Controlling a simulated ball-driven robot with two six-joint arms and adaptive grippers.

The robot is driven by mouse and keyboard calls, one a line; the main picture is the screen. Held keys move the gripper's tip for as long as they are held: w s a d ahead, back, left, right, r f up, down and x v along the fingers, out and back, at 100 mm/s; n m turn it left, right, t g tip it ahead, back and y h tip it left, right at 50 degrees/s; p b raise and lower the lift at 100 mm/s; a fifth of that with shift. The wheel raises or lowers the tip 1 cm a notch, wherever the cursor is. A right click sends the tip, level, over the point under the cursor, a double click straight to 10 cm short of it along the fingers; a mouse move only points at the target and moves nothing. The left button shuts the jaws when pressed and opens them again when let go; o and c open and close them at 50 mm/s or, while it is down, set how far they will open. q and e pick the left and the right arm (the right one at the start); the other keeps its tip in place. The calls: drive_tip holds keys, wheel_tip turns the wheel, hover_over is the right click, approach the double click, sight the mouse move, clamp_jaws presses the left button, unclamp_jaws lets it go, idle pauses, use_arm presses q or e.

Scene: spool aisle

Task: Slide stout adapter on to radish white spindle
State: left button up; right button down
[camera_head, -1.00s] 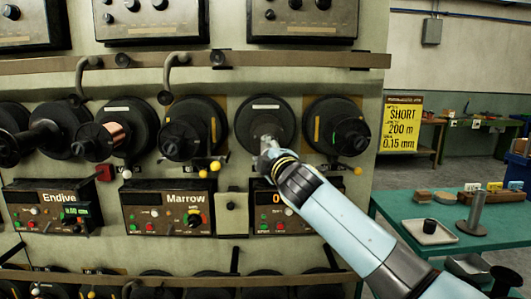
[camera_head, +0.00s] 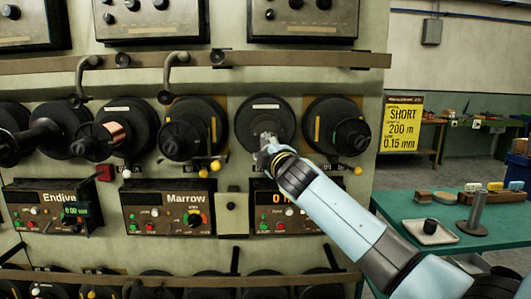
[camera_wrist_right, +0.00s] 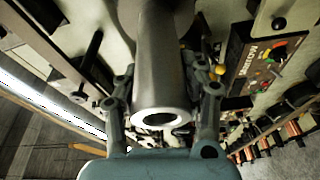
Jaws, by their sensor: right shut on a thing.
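My right gripper (camera_head: 268,147) is shut in front of a dark round flange (camera_head: 265,110) with a pale label. In the right wrist view, a thick grey tube (camera_wrist_right: 157,60), which appears to be the stout adapter, is between the fingers of the gripper (camera_wrist_right: 163,105). Its near end shows a white ring around a darker opening. Its far end runs out of the top of that view. The white spindle is not clearly seen; gripper and tube cover the flange's middle. I cannot tell whether the tube is around a spindle. My left gripper is not in view.
Yellow knobs (camera_head: 215,166) stick out close by. The Marrow panel (camera_head: 168,207) is lower left; my arm hides part of the panel below. A green table (camera_head: 440,235) holds a tray (camera_head: 412,236) and a grey post.

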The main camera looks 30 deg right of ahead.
drive_tip(key=shift+w+d+b, duration=0.25)
drive_tip(key=shift+w+d, duration=0.2)
drive_tip(key=shift+w, duration=0.3)
drive_tip(key=shift+w+d+b, duration=0.2)
drive_tip(key=shift+w+d, duration=0.3)
drive_tip(key=shift+w, duration=0.3)
drive_tip(key=shift+w+d+b, duration=0.25)
drive_tip(key=shift+w+d, duration=0.2)
drive_tip(key=shift+w, duration=0.3)
drive_tip(key=shift+w+d+b, duration=0.3)
drive_tip(key=shift+w+d, duration=0.15)
drive_tip(key=shift+w, duration=0.25)
drive_tip(key=shift+w+d+b, duration=0.3)
drive_tip(key=shift+w+d, duration=0.15)
drive_tip(key=shift+w, duration=0.3)
drive_tip(key=shift+w+d+b, duration=0.3)
drive_tip(key=shift+w+d, duration=0.15)
drive_tip(key=shift+w, duration=0.25)
drive_tip(key=c, duration=0.7)
unclamp_jaws()
drive_tip(key=shift+s+f, duration=0.1)
